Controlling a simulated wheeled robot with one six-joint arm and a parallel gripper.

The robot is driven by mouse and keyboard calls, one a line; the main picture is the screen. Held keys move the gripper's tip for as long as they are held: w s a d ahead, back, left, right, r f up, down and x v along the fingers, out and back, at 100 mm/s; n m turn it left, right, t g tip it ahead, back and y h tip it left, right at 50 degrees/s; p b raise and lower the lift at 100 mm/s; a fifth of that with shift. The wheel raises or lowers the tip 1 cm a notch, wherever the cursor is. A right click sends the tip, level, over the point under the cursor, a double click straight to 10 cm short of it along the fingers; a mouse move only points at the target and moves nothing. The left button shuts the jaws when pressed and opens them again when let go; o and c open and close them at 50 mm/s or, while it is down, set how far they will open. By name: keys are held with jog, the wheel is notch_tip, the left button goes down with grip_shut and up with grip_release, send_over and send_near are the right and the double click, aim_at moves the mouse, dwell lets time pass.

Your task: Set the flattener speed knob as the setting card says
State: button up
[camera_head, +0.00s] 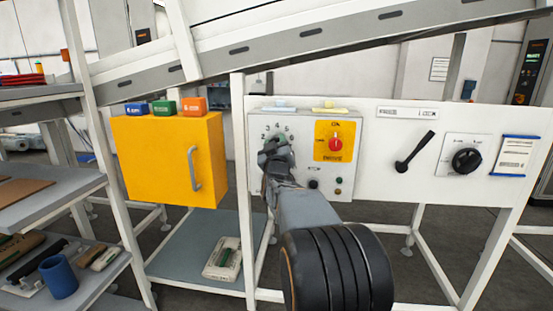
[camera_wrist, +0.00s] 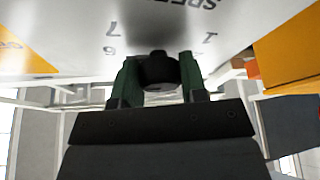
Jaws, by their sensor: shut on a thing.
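The flattener speed knob is black and round and shows in the wrist view (camera_wrist: 160,70), on a pale panel with upside-down digits and part of the word "SPEED". My gripper (camera_wrist: 158,82) has its green fingers on both sides of the knob and is shut on it. In the head view my gripper (camera_head: 275,152) covers the knob at the left of the grey control box (camera_head: 300,126). Some digits show above it, but the knob's pointer is hidden. A white card with blue edges (camera_head: 516,156) hangs at the far right of the panel; its text is too small to read.
Right of my gripper is a red switch (camera_head: 335,144) on a yellow plate, with small buttons below. Further right are a black lever (camera_head: 415,152) and another black knob (camera_head: 466,160). A yellow cabinet (camera_head: 150,160) with small coloured boxes on top stands left.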

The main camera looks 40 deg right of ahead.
jog(key=shift+m, duration=0.7)
jog(key=o, duration=0.9)
jog(key=b+v, duration=0.1)
jog(key=v, duration=1.2)
jog(key=shift+s+a+f+b, duration=0.15)
jog(key=shift+s+a+b, duration=0.1)
jog(key=shift+a+b, duration=0.1)
